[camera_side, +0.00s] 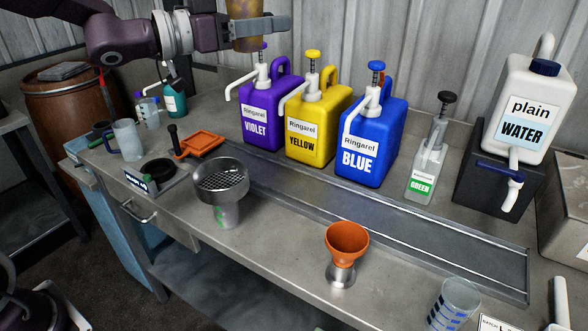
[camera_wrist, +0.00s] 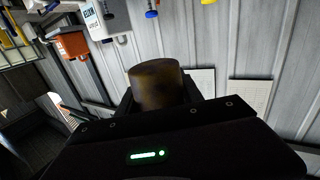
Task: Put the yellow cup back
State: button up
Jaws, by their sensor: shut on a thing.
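My gripper (camera_side: 243,28) is at the top of the side view, raised high above the back of the bench. It is shut on a yellow-brown cup (camera_side: 246,40), whose top is cut off by the picture edge. In the wrist view the cup (camera_wrist: 160,88) sits between the jaws as a dark, mottled brown-yellow cylinder. In the side view the cup is above and slightly left of the violet jug (camera_side: 262,115), overlapping its pump top in the picture. The cup's contents cannot be seen.
Yellow (camera_side: 318,125) and blue (camera_side: 372,140) pump jugs, a green-label bottle (camera_side: 428,165) and a water container (camera_side: 520,110) line the back. A metal strainer (camera_side: 220,190), orange funnel cup (camera_side: 346,245), clear mug (camera_side: 126,140) and clear cup (camera_side: 453,305) stand in front. Bare bench lies between strainer and funnel.

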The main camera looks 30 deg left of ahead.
jog(key=s+d, duration=0.2)
jog(key=d, duration=0.6)
send_over(308, 246)
notch_tip(308, 246, down, 2)
jog(key=shift+m+h, duration=0.3)
notch_tip(308, 246, down, 35)
jog(key=shift+d+r, duration=0.1)
jog(key=shift+f, duration=0.2)
jog(key=o, duration=1.3)
jog(key=shift+r, duration=0.1)
jog(key=v, duration=1.2)
jog(key=shift+s+r, duration=0.1)
jog(key=shift+r, duration=0.1)
